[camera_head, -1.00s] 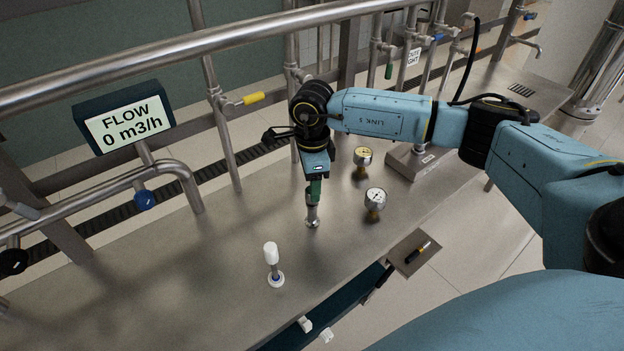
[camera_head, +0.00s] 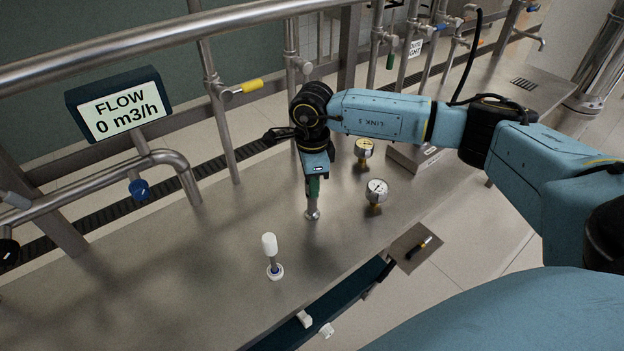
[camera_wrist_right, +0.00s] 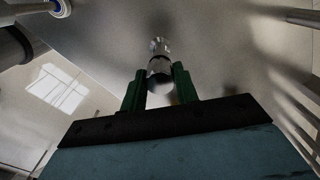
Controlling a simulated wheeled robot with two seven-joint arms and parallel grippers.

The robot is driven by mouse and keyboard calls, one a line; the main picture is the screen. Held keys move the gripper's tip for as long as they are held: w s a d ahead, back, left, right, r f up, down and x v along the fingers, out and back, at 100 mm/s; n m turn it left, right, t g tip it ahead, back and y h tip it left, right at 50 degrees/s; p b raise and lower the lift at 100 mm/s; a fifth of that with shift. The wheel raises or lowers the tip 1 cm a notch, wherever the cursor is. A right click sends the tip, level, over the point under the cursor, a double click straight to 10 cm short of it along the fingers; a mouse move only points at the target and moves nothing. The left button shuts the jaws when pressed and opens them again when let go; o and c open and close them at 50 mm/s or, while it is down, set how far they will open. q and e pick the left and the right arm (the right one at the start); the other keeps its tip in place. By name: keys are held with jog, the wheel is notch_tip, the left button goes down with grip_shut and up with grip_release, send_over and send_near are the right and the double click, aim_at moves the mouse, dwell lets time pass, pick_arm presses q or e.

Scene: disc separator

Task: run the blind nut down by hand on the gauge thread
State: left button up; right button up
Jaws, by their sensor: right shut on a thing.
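My right gripper (camera_head: 313,193) points down at the bench with its green fingers shut. In the right wrist view, my fingers (camera_wrist_right: 160,92) grip a silver cylindrical piece, the blind nut (camera_wrist_right: 160,70), from both sides. In that view a metal fitting, apparently the gauge thread (camera_wrist_right: 158,46), lies in line beyond the nut. In the head view its silver base (camera_head: 312,214) stands on the bench directly under my fingers. Whether the threads are engaged is hidden. My left gripper is not in view.
Two dial gauges (camera_head: 376,190) (camera_head: 364,150) stand just right of my gripper. A white-capped stem (camera_head: 270,246) stands nearer the front left. A pipe rail (camera_head: 180,45) and a yellow-handled valve (camera_head: 249,87) are behind. The bench (camera_head: 190,260) is clear at left.

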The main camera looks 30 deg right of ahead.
jog(key=shift+m+p, duration=0.35)
jog(key=shift+m, duration=1.25)
jog(key=m+p, duration=0.1)
jog(key=m, duration=0.2)
jog(key=shift+r+m+p, duration=0.1)
jog(key=shift+m+p, duration=0.25)
jog(key=shift+m, duration=0.65)
jog(key=shift+w+m, duration=0.15)
jog(key=shift+m, duration=0.55)
jog(key=shift+p, duration=0.3)
